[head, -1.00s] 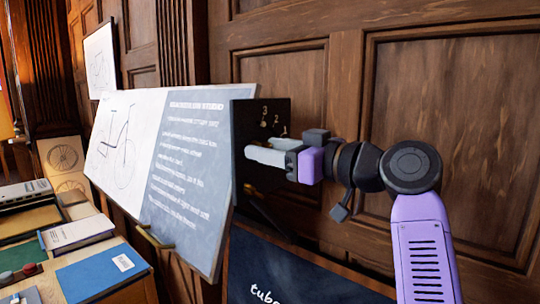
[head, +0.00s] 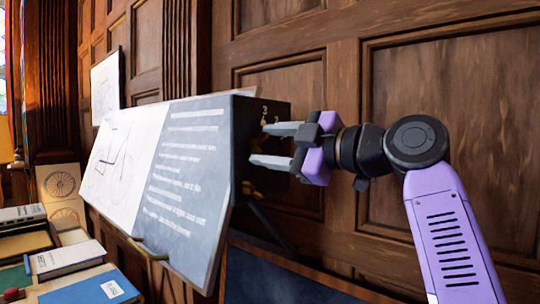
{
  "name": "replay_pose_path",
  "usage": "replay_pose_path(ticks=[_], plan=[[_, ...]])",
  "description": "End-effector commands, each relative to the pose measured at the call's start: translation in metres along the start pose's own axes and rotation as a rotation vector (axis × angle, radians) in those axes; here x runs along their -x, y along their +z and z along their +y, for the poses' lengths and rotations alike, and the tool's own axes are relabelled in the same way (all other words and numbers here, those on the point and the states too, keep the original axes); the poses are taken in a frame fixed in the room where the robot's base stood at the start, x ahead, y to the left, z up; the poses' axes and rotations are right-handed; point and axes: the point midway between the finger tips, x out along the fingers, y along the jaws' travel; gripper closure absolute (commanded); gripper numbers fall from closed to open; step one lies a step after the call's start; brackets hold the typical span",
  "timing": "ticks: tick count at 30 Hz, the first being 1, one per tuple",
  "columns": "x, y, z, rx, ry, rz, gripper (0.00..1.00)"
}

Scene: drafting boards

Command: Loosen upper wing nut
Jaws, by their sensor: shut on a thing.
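The tilted drafting board (head: 195,175) carries a white sheet with a bicycle drawing and a grey panel of writing. A black end bracket (head: 245,135) stands at its right edge, with a small brass piece and the numeral 3 near its top. My gripper (head: 259,144) reaches in from the right, its two pale fingers one above the other against the bracket's face. It is shut on the upper wing nut, which the fingers and the bracket's shadow hide. A small brass-coloured part (head: 248,188) shows below the lower finger.
Wood panelling (head: 450,90) stands close behind my arm. Books (head: 65,257) lie on a surface at lower left. A pinned drawing (head: 105,85) hangs at the back left. A dark board lies below the drafting board.

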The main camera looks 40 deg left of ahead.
Motion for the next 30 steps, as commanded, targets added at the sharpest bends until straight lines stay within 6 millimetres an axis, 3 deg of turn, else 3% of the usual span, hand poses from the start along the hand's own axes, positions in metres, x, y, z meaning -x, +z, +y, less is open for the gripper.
replay_pose_path(ticks=[30], plan=[[-0.0003,0.0016,-0.0026,0.962,-0.006,0.001,0.91]])
